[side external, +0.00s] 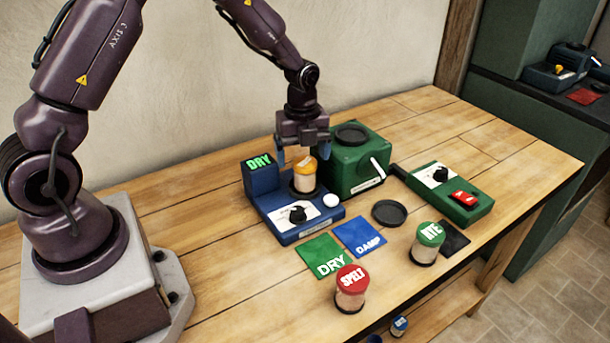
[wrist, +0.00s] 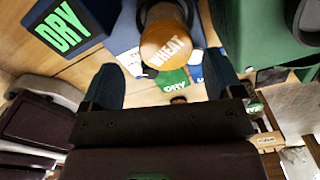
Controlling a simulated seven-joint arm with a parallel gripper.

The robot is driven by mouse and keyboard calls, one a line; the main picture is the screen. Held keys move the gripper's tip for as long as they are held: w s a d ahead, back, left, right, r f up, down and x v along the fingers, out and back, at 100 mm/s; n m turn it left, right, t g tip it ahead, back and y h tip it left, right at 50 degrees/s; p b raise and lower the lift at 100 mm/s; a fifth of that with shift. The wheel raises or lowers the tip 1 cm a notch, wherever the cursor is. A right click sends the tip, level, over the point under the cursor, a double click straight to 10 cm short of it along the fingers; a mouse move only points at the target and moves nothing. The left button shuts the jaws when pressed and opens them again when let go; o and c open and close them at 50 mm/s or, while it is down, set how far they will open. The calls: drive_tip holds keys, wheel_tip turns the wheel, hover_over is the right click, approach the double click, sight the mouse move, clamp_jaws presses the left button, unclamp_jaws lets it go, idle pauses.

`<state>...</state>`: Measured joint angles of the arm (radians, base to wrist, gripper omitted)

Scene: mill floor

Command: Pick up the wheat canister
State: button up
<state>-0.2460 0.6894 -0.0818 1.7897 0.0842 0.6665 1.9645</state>
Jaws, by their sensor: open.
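The wheat canister (side external: 304,179) has an orange lid and a pale body. It stands upright on the blue device (side external: 315,228), whose display reads DRY in green. In the wrist view its lid (wrist: 168,45), marked WHEAT, shows just beyond my fingertips. My gripper (side external: 302,151) is open and points down over the canister, one blue finger to each side of the lid. In the wrist view my gripper (wrist: 163,75) has a wide gap between its fingers with nothing held in it. I cannot tell whether either finger touches the lid.
A green box (side external: 358,165) with a black top stands close to the right. A green control unit (side external: 450,192) lies farther right. A red-lidded SPELT canister (side external: 351,298), a green-lidded RYE canister (side external: 425,250), a DRY mat (side external: 322,254) and a DAMP mat (side external: 359,237) are in front.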

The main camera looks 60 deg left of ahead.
sight(306, 163)
drive_tip(key=shift+w+f, duration=0.2)
drive_tip(key=shift+f, duration=1.2)
drive_tip(key=shift+w+f, duration=0.2)
drive_tip(key=shift+f, duration=1.15)
drive_tip(key=c, duration=1.2)
drive_tip(key=shift+r, duration=0.1)
